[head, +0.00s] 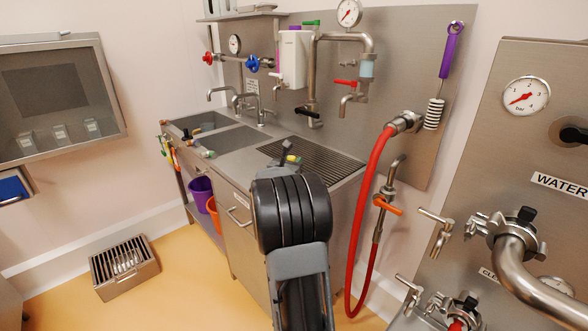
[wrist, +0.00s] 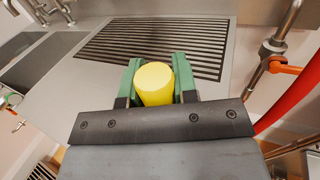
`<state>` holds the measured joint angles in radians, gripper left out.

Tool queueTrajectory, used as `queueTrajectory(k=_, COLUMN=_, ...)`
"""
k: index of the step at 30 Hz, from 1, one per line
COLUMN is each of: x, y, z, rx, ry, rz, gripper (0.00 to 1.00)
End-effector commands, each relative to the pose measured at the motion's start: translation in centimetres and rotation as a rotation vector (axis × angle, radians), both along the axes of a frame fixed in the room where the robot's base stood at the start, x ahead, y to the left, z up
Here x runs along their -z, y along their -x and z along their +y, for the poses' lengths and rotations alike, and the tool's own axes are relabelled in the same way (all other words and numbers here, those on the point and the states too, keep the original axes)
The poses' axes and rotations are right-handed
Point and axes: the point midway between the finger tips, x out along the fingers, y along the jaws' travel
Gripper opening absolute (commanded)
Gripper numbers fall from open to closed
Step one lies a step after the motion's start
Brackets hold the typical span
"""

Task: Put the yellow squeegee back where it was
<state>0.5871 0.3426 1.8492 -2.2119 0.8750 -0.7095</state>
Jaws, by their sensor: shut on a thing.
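My gripper (wrist: 157,80) is shut on a yellow cylinder end (wrist: 155,82), apparently the yellow squeegee's handle, between its green-lined jaws in the wrist view. The rest of the squeegee is hidden. In the head view my gripper (head: 287,153) is over the front part of the steel sink counter, with a small bit of yellow (head: 293,159) showing at it. The slotted drain grate (wrist: 160,48) lies beyond the gripper in the wrist view. Several coloured tool handles (head: 170,154) hang at the sink's left end.
Sink basins (head: 200,123) and taps are at the counter's back left. A red hose (head: 368,200) and an orange-handled valve (head: 388,205) stand right of my arm. A purple bucket (head: 201,192) is under the sink. A floor drain box (head: 124,267) is at left, with open floor around it.

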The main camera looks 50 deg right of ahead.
Motion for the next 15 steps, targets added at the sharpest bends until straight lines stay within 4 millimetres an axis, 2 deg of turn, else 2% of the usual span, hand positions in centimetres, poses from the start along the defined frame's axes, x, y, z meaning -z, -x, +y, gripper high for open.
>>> queueTrajectory(k=4, x=1.9, y=0.0, z=0.0, rx=-0.001, ry=0.002, rz=0.002, gripper=0.00)
queueTrajectory(k=15, x=2.2, y=0.0, z=0.1, rx=0.000, ry=0.002, rz=-0.001, gripper=0.00)
